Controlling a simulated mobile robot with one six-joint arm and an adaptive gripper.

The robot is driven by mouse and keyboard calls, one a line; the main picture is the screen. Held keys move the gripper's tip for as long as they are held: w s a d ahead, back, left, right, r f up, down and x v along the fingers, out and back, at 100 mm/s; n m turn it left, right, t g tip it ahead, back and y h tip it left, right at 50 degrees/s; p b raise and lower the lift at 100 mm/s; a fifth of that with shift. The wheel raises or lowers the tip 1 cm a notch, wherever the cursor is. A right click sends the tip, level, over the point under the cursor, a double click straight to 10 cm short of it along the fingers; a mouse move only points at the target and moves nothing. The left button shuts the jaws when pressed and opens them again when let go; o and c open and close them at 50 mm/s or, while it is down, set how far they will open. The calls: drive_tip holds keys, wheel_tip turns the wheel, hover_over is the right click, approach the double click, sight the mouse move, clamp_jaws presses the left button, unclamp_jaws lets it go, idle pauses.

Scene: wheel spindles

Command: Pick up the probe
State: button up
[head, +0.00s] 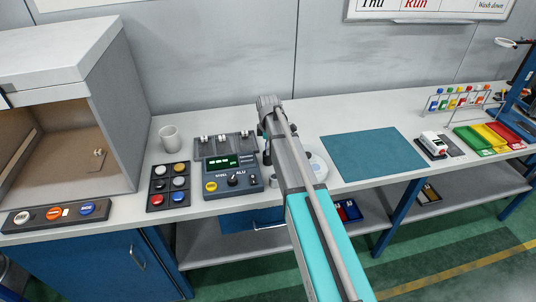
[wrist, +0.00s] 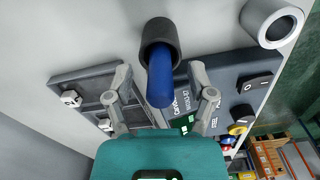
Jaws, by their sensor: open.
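The probe (wrist: 160,78) appears to be the blue rod with a dark, wider collar in the upper middle of the wrist view. My gripper (wrist: 160,70) is open, with one grey finger on each side of the blue rod and gaps on both sides. Whether the rod is fully at fingertip depth is hard to tell. In the head view my arm covers the probe and the fingers. The dark blue meter (head: 235,182) with a green display and knobs stands left of my arm. It also shows in the wrist view (wrist: 238,75), behind the fingers.
A grey rack (head: 225,144) with small metal parts lies behind the meter. A button panel (head: 168,186) and white mug (head: 169,138) are to the left. A grey ring (wrist: 273,22) is near the probe. A teal mat (head: 373,155) lies clear to the right.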

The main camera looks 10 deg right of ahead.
drive_tip(key=shift+c, duration=0.2)
clamp_jaws()
idle(0.4)
drive_tip(key=shift+r, duration=0.1)
wheel_tip(320, 180, up, 10)
drive_tip(key=p, duration=1)
drive_tip(key=shift+f, duration=0.2)
idle(0.6)
drive_tip(key=shift+f, duration=0.15)
